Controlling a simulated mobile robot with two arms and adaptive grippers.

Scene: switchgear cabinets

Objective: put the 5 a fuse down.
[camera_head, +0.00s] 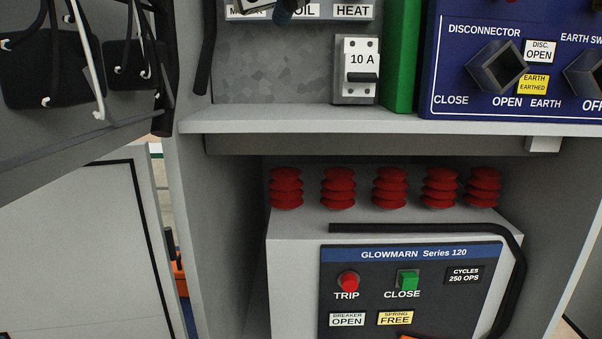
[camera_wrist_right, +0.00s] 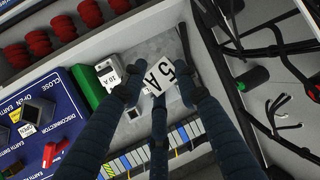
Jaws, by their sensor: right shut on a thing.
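In the right wrist view the 5 A fuse (camera_wrist_right: 165,76), a pale block with large black "5 A" lettering, sits between the dark fingers of my right gripper (camera_wrist_right: 157,88), which is shut on it. It is in front of the mottled grey back panel; I cannot tell whether it touches anything. In the head view only a dark fingertip of the right gripper (camera_head: 284,12) shows at the top edge. The 10 A fuse (camera_head: 361,70) stands upright on the panel, left of a green block; it also shows in the wrist view (camera_wrist_right: 108,74). My left gripper is not in view.
The grey shelf (camera_head: 290,122) lies below the panel. A green block (camera_head: 405,60) and a blue disconnector panel (camera_head: 470,85) stand to the right. Below are red insulators (camera_head: 338,187) and a breaker unit (camera_head: 292,280). Cables (camera_head: 85,60) hang at the left.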

